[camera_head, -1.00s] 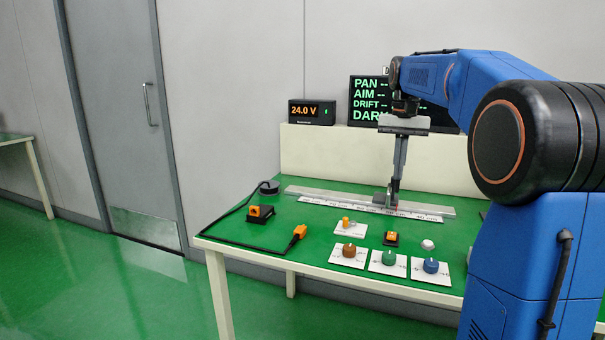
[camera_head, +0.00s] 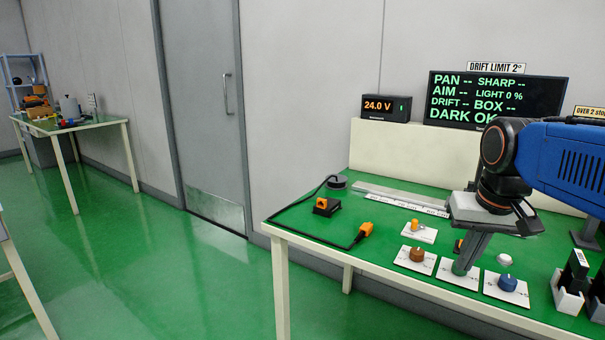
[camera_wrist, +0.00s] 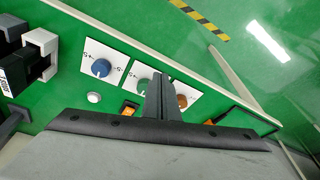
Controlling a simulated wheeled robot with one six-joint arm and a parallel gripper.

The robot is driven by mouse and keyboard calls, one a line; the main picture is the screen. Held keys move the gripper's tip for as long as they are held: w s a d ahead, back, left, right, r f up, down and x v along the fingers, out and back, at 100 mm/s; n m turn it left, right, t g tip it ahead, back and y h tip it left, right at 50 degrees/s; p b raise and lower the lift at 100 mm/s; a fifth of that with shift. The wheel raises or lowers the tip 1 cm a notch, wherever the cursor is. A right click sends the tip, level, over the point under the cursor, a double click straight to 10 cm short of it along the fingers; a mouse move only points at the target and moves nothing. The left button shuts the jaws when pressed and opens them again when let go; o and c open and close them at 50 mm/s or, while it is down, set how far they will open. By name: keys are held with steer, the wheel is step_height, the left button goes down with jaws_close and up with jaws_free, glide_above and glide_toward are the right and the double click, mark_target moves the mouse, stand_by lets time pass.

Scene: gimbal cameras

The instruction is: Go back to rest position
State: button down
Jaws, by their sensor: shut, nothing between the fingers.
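My gripper (camera_head: 464,268) hangs pointing down over the front part of the green bench (camera_head: 300,222) in the head view. Its fingers are together with nothing between them, and they cover part of the middle knob plate. In the wrist view my gripper (camera_wrist: 158,82) also shows shut, in front of the knob row. Brown knob (camera_head: 417,254) and blue knob (camera_head: 508,283) stand on white plates on either side of the fingers. The green knob is mostly hidden behind the fingers. I cannot tell how high the fingertips are above the bench.
A black cable with an orange plug (camera_head: 365,229) lies at the bench's left. A metal rail (camera_head: 385,197) runs along the back. Black units in white holders (camera_head: 570,285) stand at the right. Green floor (camera_head: 170,265) is open left of the bench.

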steer(key=c, duration=2.4)
jaws_free()
steer(key=s+a+f, duration=0.1)
steer(key=s+f, duration=0.2)
steer(key=f, duration=0.1)
steer(key=s+a+f+n+t, duration=0.1)
steer(key=s+f, duration=0.2)
steer(key=s, duration=0.1)
steer(key=s+a+f+n, duration=0.1)
steer(key=s+f, duration=0.3)
steer(key=shift+a+f+t, duration=0.25)
steer(key=shift+f+t, duration=0.05)
steer(key=shift+t, duration=0.1)
steer(key=shift+c, duration=0.2)
steer(key=o, duration=0.9)
steer(key=shift+s+f, duration=0.15)
steer(key=shift+f, duration=0.1)
steer(key=w+d+r+m+g, duration=0.2)
steer(key=w+d+r, duration=0.3)
steer(key=w+r, duration=0.4)
steer(key=w+d+r+m+g, duration=0.1)
steer(key=w+d+r+m, duration=0.1)
steer(key=w+d+r, duration=0.6)
steer(key=w+d+r+m+g, duration=0.2)
steer(key=w+r, duration=0.4)
steer(key=w, duration=0.6)
steer(key=f, duration=1.7)
steer(key=shift+s+a, duration=0.25)
steer(key=shift+r, duration=0.1)
